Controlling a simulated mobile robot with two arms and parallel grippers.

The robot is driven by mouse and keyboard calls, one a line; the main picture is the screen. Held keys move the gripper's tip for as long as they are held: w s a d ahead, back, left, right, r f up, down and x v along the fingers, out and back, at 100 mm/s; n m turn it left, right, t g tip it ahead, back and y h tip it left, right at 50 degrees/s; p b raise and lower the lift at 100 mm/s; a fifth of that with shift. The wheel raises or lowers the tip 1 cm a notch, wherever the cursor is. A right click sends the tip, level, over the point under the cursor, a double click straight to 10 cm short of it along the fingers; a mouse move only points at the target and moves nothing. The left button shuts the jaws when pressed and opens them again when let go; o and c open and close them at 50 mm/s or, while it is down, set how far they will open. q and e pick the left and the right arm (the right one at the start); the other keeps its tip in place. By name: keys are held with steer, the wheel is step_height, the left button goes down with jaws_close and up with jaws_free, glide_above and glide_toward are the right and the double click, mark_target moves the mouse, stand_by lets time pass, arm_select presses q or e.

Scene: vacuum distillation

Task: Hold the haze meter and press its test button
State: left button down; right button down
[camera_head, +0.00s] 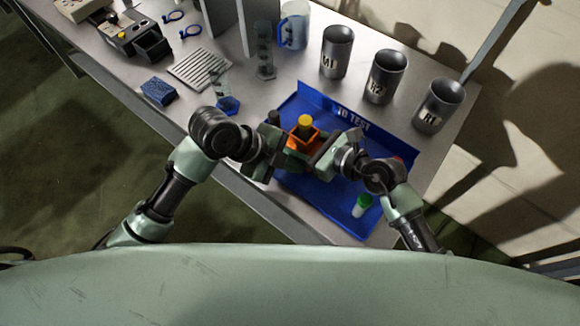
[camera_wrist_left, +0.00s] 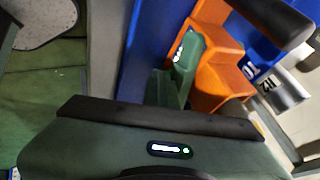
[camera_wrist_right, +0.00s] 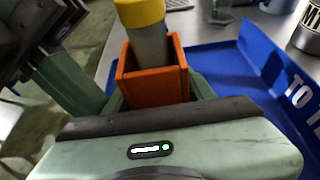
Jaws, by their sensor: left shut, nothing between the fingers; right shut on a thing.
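The orange haze meter (camera_head: 303,139) is over the blue tray, with a yellow-capped vial (camera_head: 305,122) standing in it. My right gripper (camera_head: 320,153) is shut on the meter; the right wrist view shows the orange body (camera_wrist_right: 153,80) between its fingers, the vial upright in its open top. My left gripper (camera_head: 279,154) is shut and empty, close beside the meter's left side. In the left wrist view its closed fingers (camera_wrist_left: 180,72) are next to the orange body (camera_wrist_left: 218,65). I cannot tell whether they touch it. The test button is not clearly visible.
The blue tray (camera_head: 310,190) marked TO TEST holds a green-capped vial (camera_head: 362,206) near its front. Metal cups (camera_head: 336,52) (camera_head: 385,76) (camera_head: 438,106) stand behind it. A blue sponge (camera_head: 158,92), rack (camera_head: 200,68) and blue-handled jug (camera_head: 294,25) are left and behind.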

arm_select(q)
steer(key=shift+w+d, duration=0.2)
steer(key=shift+w, duration=0.25)
arm_select(e)
steer(key=shift+s+a, duration=0.25)
steer(key=shift+a, duration=0.05)
arm_select(q)
steer(key=shift+r, duration=0.15)
steer(key=shift+a+r, duration=0.25)
arm_select(e)
steer(key=shift+s+f, duration=0.1)
steer(key=shift+f, duration=0.1)
steer(key=shift+d, duration=0.15)
arm_select(q)
steer(key=v, duration=0.7)
steer(key=shift+s, duration=0.3)
arm_select(e)
steer(key=shift+w+r, duration=0.1)
steer(key=shift+w, duration=0.1)
